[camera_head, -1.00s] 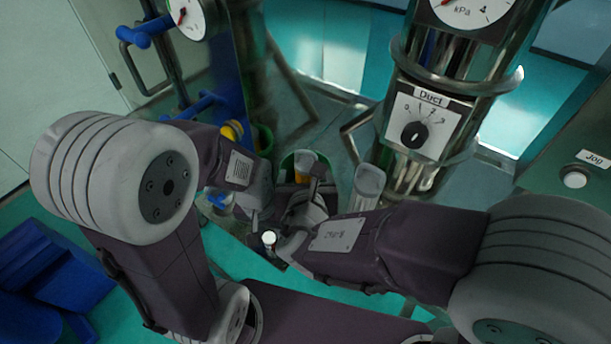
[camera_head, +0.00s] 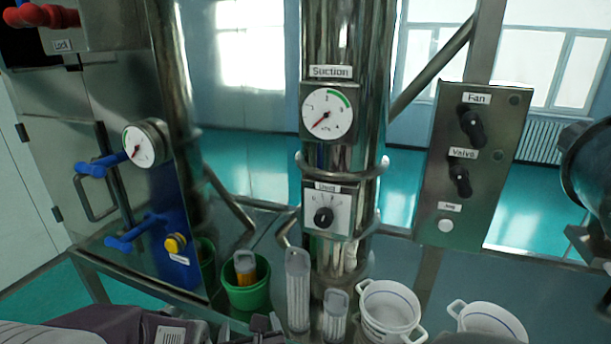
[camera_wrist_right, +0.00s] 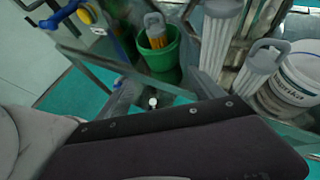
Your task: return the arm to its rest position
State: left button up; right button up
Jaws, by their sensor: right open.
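My right gripper (camera_head: 262,326) shows only as dark fingertips at the bottom edge of the head view. It is open, and I see nothing between the fingers. It is near the green bucket (camera_head: 246,292), in front of it. My left arm's dark wrist link with a label lies at the bottom left of the head view; its fingers are not clear there.
The green bucket (camera_wrist_right: 158,55) holds a yellow-orange item. Clear ribbed containers (camera_head: 297,290) and white buckets (camera_head: 390,308) stand to its right. A steel column with a suction gauge (camera_head: 327,113), a blue-handled panel (camera_head: 168,240) and a Fan/Valve box (camera_head: 470,165) stand behind.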

jog(key=w+d+f+m+g+h, duration=0.25)
jog(key=d+f+m+h, duration=0.2)
jog(key=d+m, duration=0.5)
pick_arm(q)
jog(key=shift+w+a, duration=0.15)
jog(key=shift+w, duration=0.2)
pick_arm(e)
jog(key=s+d+f+m+g, duration=0.2)
jog(key=d+m, duration=0.4)
jog(key=m, duration=0.4)
jog(key=s+d+f+m+g+y, duration=0.1)
jog(key=s+d+f+m+g, duration=0.2)
jog(key=d+m, duration=0.3)
jog(key=s+d+f+m+g, duration=0.3)
jog(key=d+m, duration=0.4)
jog(key=m, duration=0.7)
jog(key=shift+s+f, duration=0.25)
jog(key=shift+s, duration=0.6)
